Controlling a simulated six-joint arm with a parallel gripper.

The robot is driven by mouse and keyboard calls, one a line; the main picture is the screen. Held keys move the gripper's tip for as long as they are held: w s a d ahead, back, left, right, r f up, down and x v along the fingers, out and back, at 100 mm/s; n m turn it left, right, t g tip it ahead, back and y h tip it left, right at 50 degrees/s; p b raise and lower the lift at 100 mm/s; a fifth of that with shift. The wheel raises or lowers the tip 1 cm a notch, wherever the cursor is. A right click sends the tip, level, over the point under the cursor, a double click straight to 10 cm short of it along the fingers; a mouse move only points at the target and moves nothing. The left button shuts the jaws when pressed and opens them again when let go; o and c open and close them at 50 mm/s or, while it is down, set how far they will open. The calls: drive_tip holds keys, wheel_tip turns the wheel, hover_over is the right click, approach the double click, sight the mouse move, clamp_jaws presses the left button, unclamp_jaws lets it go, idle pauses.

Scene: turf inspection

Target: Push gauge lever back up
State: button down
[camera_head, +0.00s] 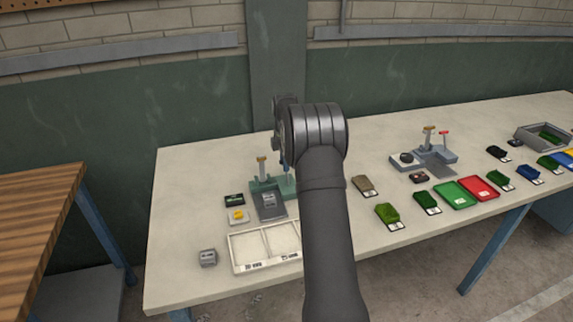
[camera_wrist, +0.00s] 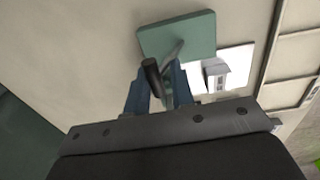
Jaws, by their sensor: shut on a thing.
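The gauge has a green base (camera_head: 288,184), seen just left of my arm in the head view. Its green plate (camera_wrist: 178,36) fills the upper middle of the wrist view, with a thin grey rod in front of it. The gauge lever shows as a dark cylindrical grip (camera_wrist: 151,79) between the blue fingers of my gripper (camera_wrist: 160,70). My gripper is shut on this lever. The lever's exact angle cannot be told.
A grey plate (camera_head: 270,205) lies in front, and a white divided tray (camera_head: 250,253) is nearer. A small grey block (camera_head: 207,258) sits front left. Turf samples, coloured trays and another lever device (camera_head: 430,160) stand right.

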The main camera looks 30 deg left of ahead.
drive_tip(key=shift+w+a+f, duration=0.3)
drive_tip(key=shift+f, duration=0.1)
drive_tip(key=shift+a, duration=0.15)
drive_tip(key=c, duration=1.5)
unclamp_jaws()
drive_tip(key=shift+f, duration=0.1)
drive_tip(key=shift+c, duration=0.2)
drive_tip(key=shift+w+f, duration=0.1)
drive_tip(key=r, duration=1.8)
drive_tip(key=shift+s+d, duration=0.2)
drive_tip(key=shift+d, duration=0.05)
drive_tip(key=shift+f, duration=0.15)
drive_tip(key=f, duration=1.6)
drive_tip(key=shift+w+a, duration=0.2)
drive_tip(key=shift+w, duration=0.05)
